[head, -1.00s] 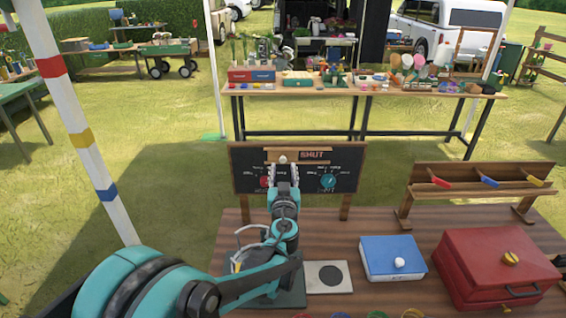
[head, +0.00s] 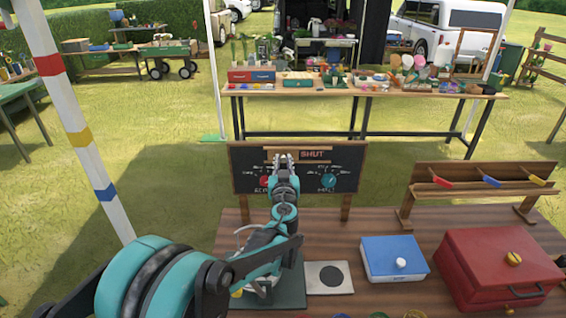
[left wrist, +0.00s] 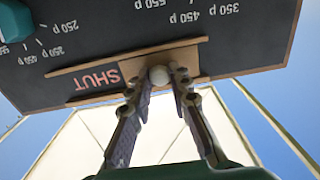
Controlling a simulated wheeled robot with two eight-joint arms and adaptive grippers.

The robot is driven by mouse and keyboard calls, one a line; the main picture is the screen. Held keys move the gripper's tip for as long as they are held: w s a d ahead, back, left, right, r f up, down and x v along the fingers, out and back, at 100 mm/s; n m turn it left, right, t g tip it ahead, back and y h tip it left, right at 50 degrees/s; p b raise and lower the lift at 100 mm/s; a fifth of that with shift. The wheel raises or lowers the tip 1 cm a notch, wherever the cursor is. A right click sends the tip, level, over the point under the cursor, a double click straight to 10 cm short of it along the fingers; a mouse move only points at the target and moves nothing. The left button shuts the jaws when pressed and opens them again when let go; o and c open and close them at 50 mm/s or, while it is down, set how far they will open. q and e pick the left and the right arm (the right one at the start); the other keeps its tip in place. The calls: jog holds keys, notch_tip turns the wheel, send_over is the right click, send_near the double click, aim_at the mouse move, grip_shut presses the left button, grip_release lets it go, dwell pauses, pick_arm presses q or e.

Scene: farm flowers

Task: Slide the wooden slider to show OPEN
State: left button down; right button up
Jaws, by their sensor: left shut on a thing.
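The wooden slider sign (head: 283,156) runs along the top of a black board (head: 345,180), and the word SHUT (head: 312,155) shows at its right part. My left gripper (head: 284,158) is at the slider, left of the word. In the left wrist view, my left gripper (left wrist: 158,82) has its two fingertips on either side of a pale round knob (left wrist: 158,75) on the wooden slider (left wrist: 185,62). It is shut on the knob. The word SHUT (left wrist: 97,79) appears upside down there. My right gripper is not in view.
The black board has a red dial (head: 265,182) and a teal dial (head: 329,180). A blue box (head: 385,258), a red case (head: 490,268) and a wooden rack (head: 470,192) stand to the right on the table.

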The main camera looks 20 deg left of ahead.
pick_arm(q)
jog(key=w+d, duration=0.1)
jog(key=d, duration=0.5)
jog(key=w+d, duration=0.1)
jog(key=d, duration=0.2)
jog(key=shift+w+d, duration=0.25)
jog(key=shift+w, duration=0.1)
jog(key=c, duration=1.4)
grip_release()
jog(key=shift+w+d, duration=0.1)
jog(key=shift+d, duration=0.1)
jog(key=v, duration=1.2)
